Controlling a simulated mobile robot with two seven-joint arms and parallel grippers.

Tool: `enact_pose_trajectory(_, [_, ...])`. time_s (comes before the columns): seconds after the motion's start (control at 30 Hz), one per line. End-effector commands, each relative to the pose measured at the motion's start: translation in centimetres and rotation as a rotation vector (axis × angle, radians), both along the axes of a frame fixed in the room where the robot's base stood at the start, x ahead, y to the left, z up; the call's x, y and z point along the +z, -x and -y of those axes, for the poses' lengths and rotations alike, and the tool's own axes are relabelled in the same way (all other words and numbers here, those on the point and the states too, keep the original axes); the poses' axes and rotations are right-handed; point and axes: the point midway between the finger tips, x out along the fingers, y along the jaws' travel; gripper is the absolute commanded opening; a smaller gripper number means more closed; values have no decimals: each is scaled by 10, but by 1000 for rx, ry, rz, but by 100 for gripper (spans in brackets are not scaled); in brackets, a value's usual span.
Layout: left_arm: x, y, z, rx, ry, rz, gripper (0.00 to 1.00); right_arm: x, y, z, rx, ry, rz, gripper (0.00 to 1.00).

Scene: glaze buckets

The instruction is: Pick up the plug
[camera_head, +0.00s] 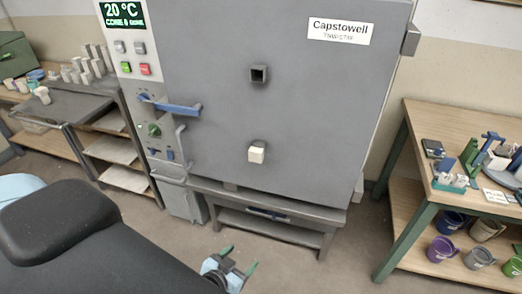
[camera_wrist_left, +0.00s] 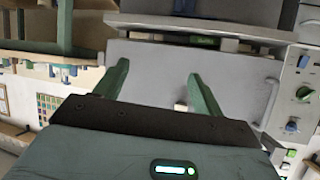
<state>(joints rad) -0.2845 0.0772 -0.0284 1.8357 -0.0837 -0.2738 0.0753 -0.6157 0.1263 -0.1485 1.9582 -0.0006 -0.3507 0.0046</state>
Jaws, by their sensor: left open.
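The plug (camera_head: 257,152) is a small cream block sticking out of the lower part of the grey kiln door (camera_head: 310,110). In the left wrist view the open fingers (camera_wrist_left: 158,85) point toward the grey kiln front. A small pale piece (camera_wrist_left: 181,106) shows there beside one finger, partly hidden; I cannot tell if it is the plug. My right gripper is out of view.
The kiln's blue door handle (camera_head: 178,108) and control panel (camera_head: 150,110) stick out at its left. A low grey stand (camera_head: 290,232) is under the kiln. A wooden table (camera_head: 430,115) with tools and buckets is at right, a grey cart (camera_head: 75,105) at left. Floor between is clear.

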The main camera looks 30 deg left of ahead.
Motion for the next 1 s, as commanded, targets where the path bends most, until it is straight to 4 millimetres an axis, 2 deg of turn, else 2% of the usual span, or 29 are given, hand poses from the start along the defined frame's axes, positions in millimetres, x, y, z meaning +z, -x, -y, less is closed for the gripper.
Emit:
enact_pose_trajectory(0.03, [10, -31, -11, 31, -5, 55, 69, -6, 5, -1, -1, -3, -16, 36])
enact_pose_trajectory(0.2, [59, -119, -47, 126, -6, 233, 69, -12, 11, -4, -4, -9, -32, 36])
enact_pose_trajectory(0.3, [89, -158, -64, 172, 3, 323, 69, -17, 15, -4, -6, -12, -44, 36])
enact_pose_trajectory(0.4, [115, -187, -77, 206, 13, 392, 69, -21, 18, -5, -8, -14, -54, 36])
enact_pose_trajectory(0.5, [133, -204, -85, 228, 23, 440, 69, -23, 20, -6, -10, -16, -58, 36])
enact_pose_trajectory(0.6, [144, -213, -89, 240, 28, 464, 69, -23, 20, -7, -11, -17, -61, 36])
enact_pose_trajectory(1.0, [148, -216, -90, 244, 28, 473, 69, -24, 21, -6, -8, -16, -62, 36])
